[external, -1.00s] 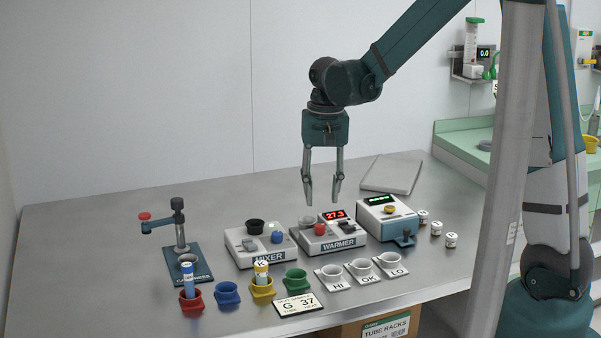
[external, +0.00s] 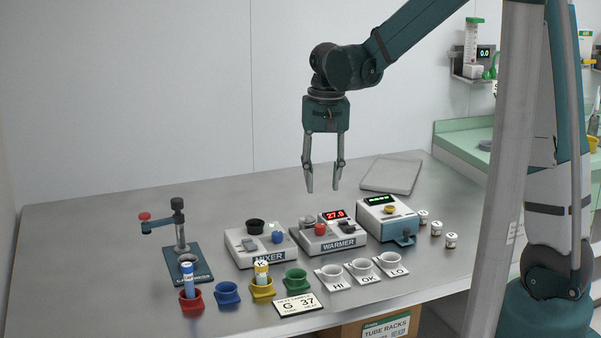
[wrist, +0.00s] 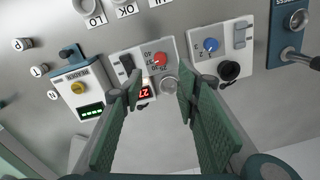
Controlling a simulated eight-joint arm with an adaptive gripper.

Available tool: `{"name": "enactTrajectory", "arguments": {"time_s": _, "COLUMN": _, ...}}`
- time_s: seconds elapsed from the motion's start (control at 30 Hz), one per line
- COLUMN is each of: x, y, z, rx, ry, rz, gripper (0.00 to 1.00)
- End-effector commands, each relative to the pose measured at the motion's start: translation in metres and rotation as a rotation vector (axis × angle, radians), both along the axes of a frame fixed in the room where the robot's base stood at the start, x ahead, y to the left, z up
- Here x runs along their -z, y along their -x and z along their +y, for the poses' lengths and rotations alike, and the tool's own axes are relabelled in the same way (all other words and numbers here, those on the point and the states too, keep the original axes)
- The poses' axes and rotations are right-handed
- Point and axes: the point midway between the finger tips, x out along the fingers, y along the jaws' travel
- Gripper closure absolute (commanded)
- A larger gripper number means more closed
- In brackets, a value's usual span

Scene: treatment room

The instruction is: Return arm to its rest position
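My gripper (external: 323,190) hangs pointing down above the back of the bench, over the warmer, with its two fingers apart and nothing between them. In the wrist view the green finger pads of my gripper (wrist: 160,100) are apart. The warmer (external: 335,238) below it has a red knob and a lit red display. The mixer (external: 262,250) stands to its left and the reader (external: 385,222), with a green display, to its right. The fingertips are clear of all of them.
The blue (external: 227,293) and green (external: 296,281) cups look empty. A post stand (external: 180,240) rises at left. A flat grey tray (external: 392,175) lies behind; small vials (external: 437,228) stand right.

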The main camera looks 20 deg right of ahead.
Motion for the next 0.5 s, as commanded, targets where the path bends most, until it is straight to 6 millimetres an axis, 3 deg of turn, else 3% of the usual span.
{"name": "enactTrajectory", "arguments": {"time_s": 0.27, "x": -0.010, "y": 0.008, "z": -0.008, "rx": -0.009, "ry": -0.004, "rz": -0.021, "gripper": 0.68}}
{"name": "enactTrajectory", "arguments": {"time_s": 0.5, "x": -0.033, "y": 0.025, "z": -0.027, "rx": -0.031, "ry": -0.011, "rz": -0.071, "gripper": 0.68}}
